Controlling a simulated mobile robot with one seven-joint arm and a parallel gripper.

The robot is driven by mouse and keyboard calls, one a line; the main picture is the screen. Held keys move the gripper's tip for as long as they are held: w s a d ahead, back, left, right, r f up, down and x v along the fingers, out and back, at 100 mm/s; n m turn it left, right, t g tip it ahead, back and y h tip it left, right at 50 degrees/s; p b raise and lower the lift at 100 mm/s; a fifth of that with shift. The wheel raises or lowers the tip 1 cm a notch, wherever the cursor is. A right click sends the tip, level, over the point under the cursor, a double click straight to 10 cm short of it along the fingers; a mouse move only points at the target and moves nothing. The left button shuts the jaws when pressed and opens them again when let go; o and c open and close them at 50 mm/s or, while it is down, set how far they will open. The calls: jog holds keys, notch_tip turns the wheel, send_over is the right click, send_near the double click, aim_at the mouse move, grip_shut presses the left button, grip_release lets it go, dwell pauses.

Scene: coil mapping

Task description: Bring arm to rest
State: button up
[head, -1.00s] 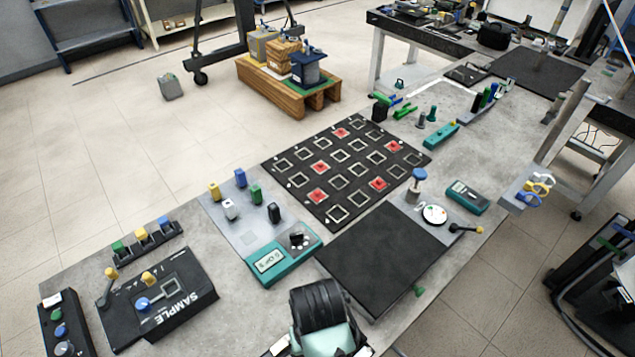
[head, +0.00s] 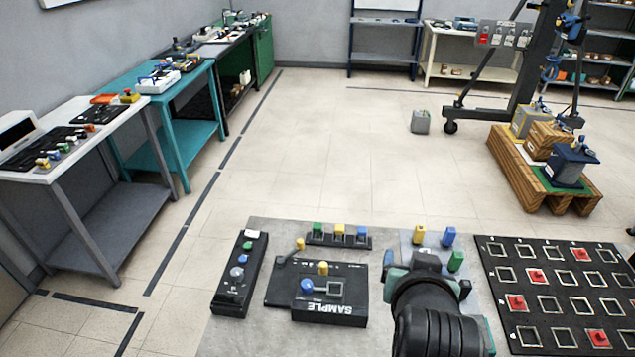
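My arm (head: 430,315) reaches up from the bottom of the head view over the grey table. Its end, my gripper (head: 425,262), is over the grey plate with the coloured pegs, right of the black SAMPLE box (head: 318,292). The fingers are hidden by the wrist, so I cannot tell whether they are open or hold anything. The black grid board (head: 560,290) lies to the right, with red pieces in several of its squares.
A black button panel (head: 240,272) and a rack of coloured pegs (head: 338,237) sit on the table's left part. A wooden pallet (head: 520,175) with boxes stands on the floor behind. White (head: 85,118) and teal (head: 170,100) benches stand at left. The floor between is open.

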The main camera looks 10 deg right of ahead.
jog(key=w+a+r+n+t+y+b, duration=0.1)
jog(key=a+r+t, duration=0.4)
jog(key=r, duration=0.7)
jog(key=w+a+r+n+t+b, duration=0.15)
jog(key=a+r+t, duration=0.35)
jog(key=r, duration=0.8)
jog(key=s+a+r+n+t+y, duration=0.1)
jog(key=s+a+r+t, duration=0.2)
jog(key=r, duration=0.4)
jog(key=s+a+r+n+t+y, duration=0.1)
jog(key=s+a+r+t+y, duration=0.1)
jog(key=s+a+r+t, duration=0.2)
jog(key=s+a+r, duration=0.1)
jog(key=s+r, duration=0.2)
jog(key=r, duration=0.1)
jog(key=shift+s+a+r, duration=0.25)
jog(key=shift+s, duration=0.15)
